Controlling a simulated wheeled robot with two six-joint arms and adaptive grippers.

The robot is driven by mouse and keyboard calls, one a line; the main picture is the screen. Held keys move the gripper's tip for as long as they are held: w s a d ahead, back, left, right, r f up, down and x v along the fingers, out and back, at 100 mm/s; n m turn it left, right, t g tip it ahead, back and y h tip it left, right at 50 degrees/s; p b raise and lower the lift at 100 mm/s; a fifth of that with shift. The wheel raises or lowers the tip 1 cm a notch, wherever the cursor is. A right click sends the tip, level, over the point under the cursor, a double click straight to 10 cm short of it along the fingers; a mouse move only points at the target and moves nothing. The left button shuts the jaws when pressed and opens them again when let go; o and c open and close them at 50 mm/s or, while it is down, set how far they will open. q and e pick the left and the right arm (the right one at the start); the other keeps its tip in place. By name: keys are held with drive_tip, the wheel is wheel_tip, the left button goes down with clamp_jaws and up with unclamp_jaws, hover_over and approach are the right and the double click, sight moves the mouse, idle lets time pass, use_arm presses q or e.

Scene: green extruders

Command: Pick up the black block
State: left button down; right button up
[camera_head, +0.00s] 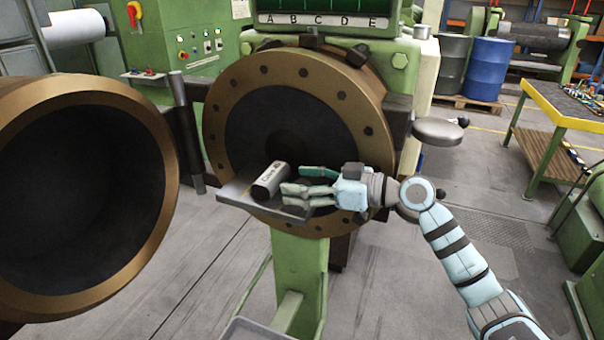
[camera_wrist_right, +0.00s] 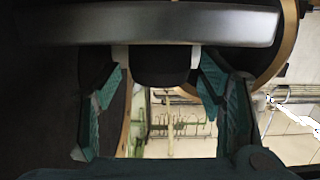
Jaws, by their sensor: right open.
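A grey-and-black block (camera_head: 268,181) with small lettering lies on a dark metal tray (camera_head: 236,194) in front of the large round extruder opening. It is the only block I see on the tray. My right gripper (camera_head: 291,184) comes in from the right over the tray. Its fingers are apart and point at the block, close to its right side; I cannot tell whether they touch it. In the right wrist view the gripper (camera_wrist_right: 158,90) is open, with a dark shape between its fingers that I cannot identify clearly. My left gripper is not in view.
A large bronze-rimmed cylinder (camera_head: 150,215) stands open at the left. The bronze flange (camera_head: 225,110) rises right behind the tray. A round grey disc (camera_head: 438,132) juts out at the right, above my arm. A green post (camera_head: 300,262) stands below the tray.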

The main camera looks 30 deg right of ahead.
drive_tip(key=shift+w+a+f, duration=0.1)
drive_tip(key=shift+f, duration=0.05)
drive_tip(key=c, duration=1.3)
